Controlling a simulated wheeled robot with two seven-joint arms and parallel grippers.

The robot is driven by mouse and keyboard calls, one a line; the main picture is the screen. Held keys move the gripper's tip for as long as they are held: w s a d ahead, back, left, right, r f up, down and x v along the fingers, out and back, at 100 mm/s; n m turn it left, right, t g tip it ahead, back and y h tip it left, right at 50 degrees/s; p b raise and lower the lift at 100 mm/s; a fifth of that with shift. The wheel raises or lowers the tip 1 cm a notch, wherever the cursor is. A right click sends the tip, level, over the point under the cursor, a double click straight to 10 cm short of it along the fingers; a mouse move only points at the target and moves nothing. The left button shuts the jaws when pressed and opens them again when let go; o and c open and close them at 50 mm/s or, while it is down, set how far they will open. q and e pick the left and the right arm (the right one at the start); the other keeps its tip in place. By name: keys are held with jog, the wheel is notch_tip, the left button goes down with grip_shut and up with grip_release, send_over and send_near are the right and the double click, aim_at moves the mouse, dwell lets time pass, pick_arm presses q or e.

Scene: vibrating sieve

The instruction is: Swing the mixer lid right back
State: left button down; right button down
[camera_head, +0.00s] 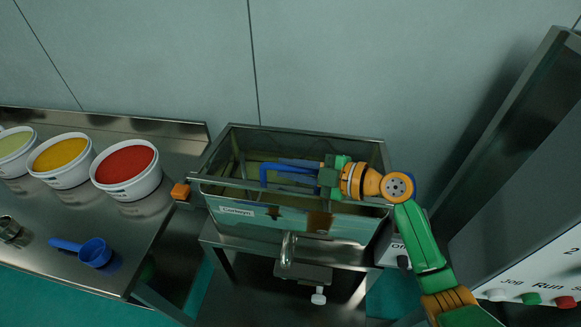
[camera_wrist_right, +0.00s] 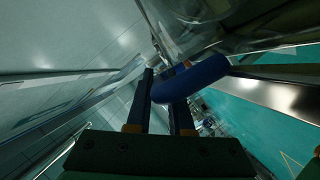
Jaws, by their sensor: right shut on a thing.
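The mixer (camera_head: 235,212) is a rectangular metal-framed box with a label on its front, in the middle of the head view. Its lid looks clear, and its exact angle is hard to tell. A blue handle (camera_head: 264,176) shows over the box. My right gripper (camera_head: 290,169) reaches in from the right above the box, shut on the blue handle. In the right wrist view, the blue handle (camera_wrist_right: 192,80) lies across between the two dark fingers of my right gripper (camera_wrist_right: 165,88). My left gripper is not in view.
Tubs of red (camera_head: 127,171), yellow (camera_head: 62,160) and pale green (camera_head: 15,150) contents stand on the metal bench at left, with a blue scoop (camera_head: 95,252) in front. A grey control panel (camera_head: 530,235) stands at right. A plain wall rises behind the box.

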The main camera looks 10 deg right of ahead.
jog(key=shift+r, duration=0.15)
jog(key=w+d+r+b, duration=0.1)
jog(key=w+d+r, duration=0.2)
jog(key=w+r, duration=0.6)
jog(key=shift+r+b, duration=0.4)
jog(key=shift+r, duration=1.05)
